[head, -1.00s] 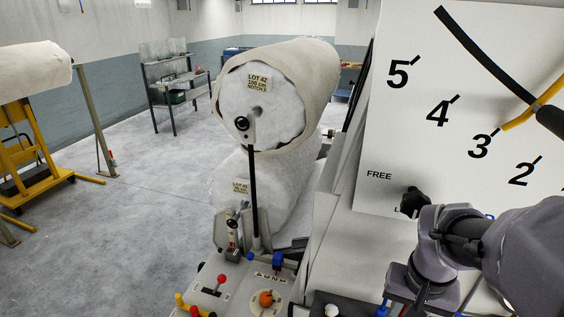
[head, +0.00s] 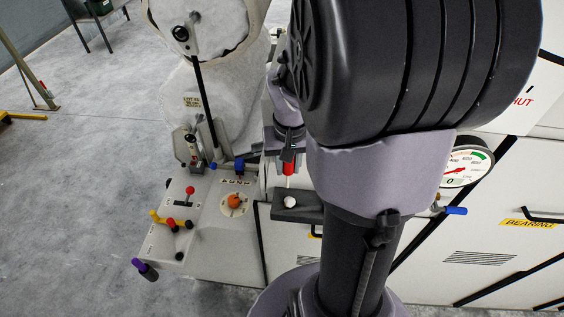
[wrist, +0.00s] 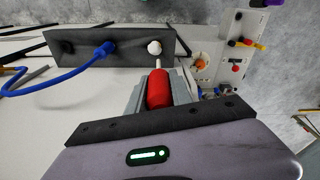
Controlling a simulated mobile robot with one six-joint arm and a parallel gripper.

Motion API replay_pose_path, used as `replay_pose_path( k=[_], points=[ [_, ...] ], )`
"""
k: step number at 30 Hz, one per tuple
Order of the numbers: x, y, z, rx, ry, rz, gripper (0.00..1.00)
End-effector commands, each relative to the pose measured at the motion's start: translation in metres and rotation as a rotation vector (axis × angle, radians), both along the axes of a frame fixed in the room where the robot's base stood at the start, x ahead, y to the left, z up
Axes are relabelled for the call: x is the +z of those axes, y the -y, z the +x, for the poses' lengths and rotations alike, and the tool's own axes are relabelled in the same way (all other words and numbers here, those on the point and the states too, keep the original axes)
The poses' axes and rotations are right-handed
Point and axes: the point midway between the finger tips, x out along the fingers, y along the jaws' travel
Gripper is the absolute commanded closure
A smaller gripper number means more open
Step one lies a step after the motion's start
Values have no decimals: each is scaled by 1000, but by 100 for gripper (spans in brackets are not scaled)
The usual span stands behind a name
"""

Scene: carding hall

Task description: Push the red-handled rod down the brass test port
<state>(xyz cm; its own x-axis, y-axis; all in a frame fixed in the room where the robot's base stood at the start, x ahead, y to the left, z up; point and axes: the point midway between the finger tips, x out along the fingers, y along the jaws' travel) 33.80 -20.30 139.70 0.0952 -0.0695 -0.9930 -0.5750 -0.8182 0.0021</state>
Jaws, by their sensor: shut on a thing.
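The red-handled rod shows by its red handle (head: 288,168) in the head view, below my gripper (head: 288,152). In the wrist view the red handle (wrist: 159,90) lies between the jaws of my gripper (wrist: 160,92), which is shut on it. A thin pale shaft (wrist: 157,64) runs from the handle towards a white ball (wrist: 154,47) on a dark shelf (wrist: 85,42). I cannot tell whether the shaft touches the ball or passes behind it. I cannot clearly make out the brass test port; my arm hides part of the machine front.
The dark shelf juts from the pale machine, with a blue hose (wrist: 75,57) at it in the wrist view. Left of it stand an orange knob (head: 234,200) and a panel with red and yellow levers (head: 172,222). A dial gauge (head: 466,166) is at right.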

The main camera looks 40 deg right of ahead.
Motion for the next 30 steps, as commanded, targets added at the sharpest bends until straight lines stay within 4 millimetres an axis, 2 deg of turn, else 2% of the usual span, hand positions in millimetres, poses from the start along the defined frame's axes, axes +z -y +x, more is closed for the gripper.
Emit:
replay_pose_path(
  k=[13,24,30],
  points=[
    [-5,0,-1,-1,-1,0,100],
    [-49,0,-1,-1,-1,0,100],
    [-60,0,-1,-1,-1,0,100]
  ],
)
